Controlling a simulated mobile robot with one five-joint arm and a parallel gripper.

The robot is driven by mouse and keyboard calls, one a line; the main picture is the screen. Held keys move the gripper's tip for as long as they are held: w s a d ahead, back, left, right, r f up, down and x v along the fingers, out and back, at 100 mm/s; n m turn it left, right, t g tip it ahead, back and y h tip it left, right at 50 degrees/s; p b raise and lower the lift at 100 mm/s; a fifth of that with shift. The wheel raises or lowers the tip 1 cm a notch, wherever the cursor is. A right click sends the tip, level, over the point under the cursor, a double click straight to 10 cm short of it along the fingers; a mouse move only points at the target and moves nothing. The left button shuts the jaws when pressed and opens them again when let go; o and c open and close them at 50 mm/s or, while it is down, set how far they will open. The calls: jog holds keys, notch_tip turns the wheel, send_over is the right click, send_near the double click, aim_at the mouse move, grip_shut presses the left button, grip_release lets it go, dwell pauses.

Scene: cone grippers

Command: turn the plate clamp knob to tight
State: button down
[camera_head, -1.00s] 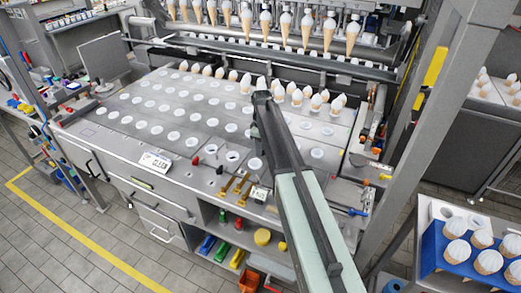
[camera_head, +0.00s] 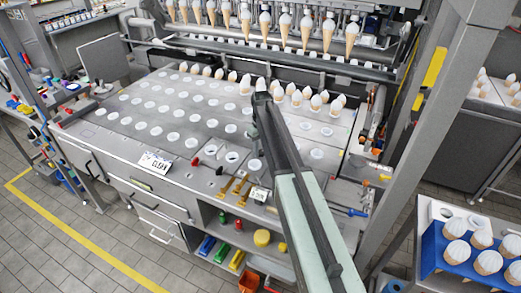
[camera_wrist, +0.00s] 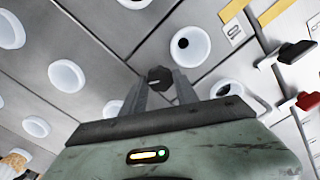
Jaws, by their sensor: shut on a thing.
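A small dark, many-sided knob (camera_wrist: 160,76) stands on the grey metal plate in the wrist view. My gripper (camera_wrist: 158,88) has its two grey fingers on either side of the knob, shut on it. Its lower part is partly hidden between the fingers. Any tight or loose marking beside it cannot be read. In the head view my arm covers part of the plate (camera_head: 150,110), and the fingertips and the knob cannot be made out there.
White-rimmed cups (camera_wrist: 190,46) surround the knob. A black handle (camera_wrist: 297,51) and a red handle (camera_wrist: 307,101) stand to the right. Cones (camera_head: 297,98) stand along the plate's back rows, with more hanging above. A blue tray of cones (camera_head: 433,250) is at lower right.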

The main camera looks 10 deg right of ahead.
aim_at(261, 152)
jog(key=m, duration=0.5)
jog(key=shift+m, duration=0.3)
jog(key=m, duration=0.5)
jog(key=shift+m, duration=0.4)
jog(key=c, duration=0.9)
grip_release()
jog(key=shift+c, duration=0.2)
notch_tip(261, 152, up, 8)
jog(key=p, duration=0.8)
jog(key=shift+f, duration=0.1)
